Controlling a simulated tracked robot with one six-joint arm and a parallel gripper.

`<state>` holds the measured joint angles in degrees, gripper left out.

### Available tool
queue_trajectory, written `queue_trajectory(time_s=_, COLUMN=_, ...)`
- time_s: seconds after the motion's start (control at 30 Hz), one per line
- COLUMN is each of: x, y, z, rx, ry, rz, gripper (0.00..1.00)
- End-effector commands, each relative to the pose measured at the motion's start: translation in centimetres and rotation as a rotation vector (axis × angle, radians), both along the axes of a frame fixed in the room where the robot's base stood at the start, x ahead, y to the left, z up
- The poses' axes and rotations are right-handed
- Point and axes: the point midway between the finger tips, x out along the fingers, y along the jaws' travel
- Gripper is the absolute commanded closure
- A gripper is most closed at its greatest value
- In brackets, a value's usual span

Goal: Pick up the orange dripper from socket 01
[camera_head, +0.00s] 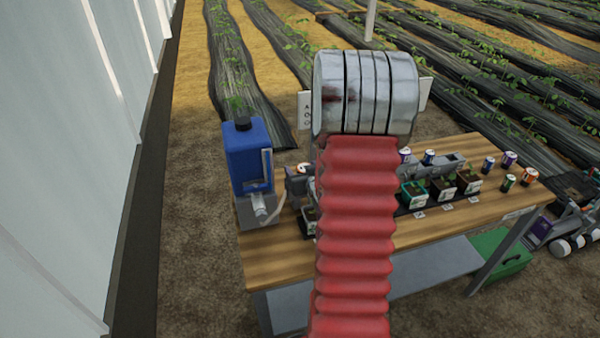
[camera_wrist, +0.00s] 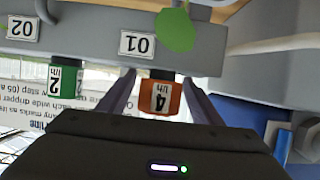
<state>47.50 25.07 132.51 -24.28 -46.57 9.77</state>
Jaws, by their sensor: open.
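The orange dripper (camera_wrist: 161,98), marked "4 l/h", hangs from a grey bar (camera_wrist: 205,62) beside the label "01" (camera_wrist: 137,43) in the wrist view, which shows the labels upside down. My gripper (camera_wrist: 158,78) is open, with one dark finger on each side of the orange dripper. Whether the fingers touch it I cannot tell. A green dripper (camera_wrist: 65,80), marked "2 l/h", sits at the label "02" (camera_wrist: 23,28), left of the orange one. In the head view my red arm hides the middle of the table, and neither the orange dripper nor my gripper can be made out.
A wooden table (camera_head: 275,255) carries a blue tank (camera_head: 247,155) at its left end. Small plant pots (camera_head: 440,190) and several coloured cans (camera_head: 508,160) stand on its right side. A green leaf-shaped piece (camera_wrist: 175,30) is close to the label "01". A pale wall is at the far left.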

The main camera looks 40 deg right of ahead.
Motion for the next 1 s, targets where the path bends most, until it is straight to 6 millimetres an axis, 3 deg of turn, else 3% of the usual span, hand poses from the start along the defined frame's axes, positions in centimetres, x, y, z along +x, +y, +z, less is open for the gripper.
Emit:
queue_trajectory(time_s=0.67, x=0.21, y=-0.71, z=-0.46, rx=0.000, ry=0.000, rz=-0.004, gripper=0.41)
queue_trajectory(time_s=1.0, x=0.16, y=-0.72, z=-0.45, rx=0.000, ry=0.000, rz=-0.005, gripper=0.64)
